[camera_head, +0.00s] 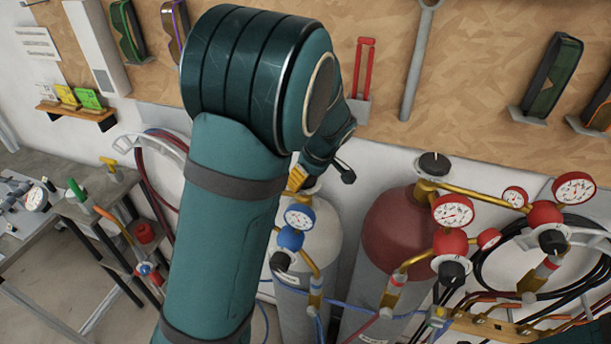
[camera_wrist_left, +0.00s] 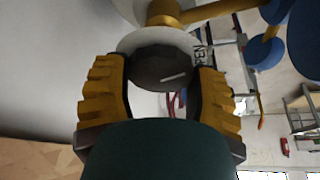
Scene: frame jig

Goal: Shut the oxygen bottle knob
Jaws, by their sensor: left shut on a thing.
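The oxygen bottle (camera_head: 296,262) is the pale grey cylinder with blue regulator parts, behind my left arm in the head view. Its dark round knob (camera_wrist_left: 158,70) with a white line shows in the wrist view, in front of a white disc (camera_wrist_left: 193,42) with partly covered lettering that seems to read "OPEN". My left gripper (camera_wrist_left: 158,82) has a yellow ribbed finger on each side of the knob and is shut on it. In the head view only a little of the yellow left gripper (camera_head: 297,180) shows, and the knob is hidden there. My right gripper is not in view.
A red-topped bottle (camera_head: 397,232) with its own black knob (camera_head: 434,163) and red gauges (camera_head: 453,211) stands close on the right. The blue-rimmed gauge (camera_head: 299,216) is just below my left gripper. A work table (camera_head: 62,168) is at the left. Hoses hang behind.

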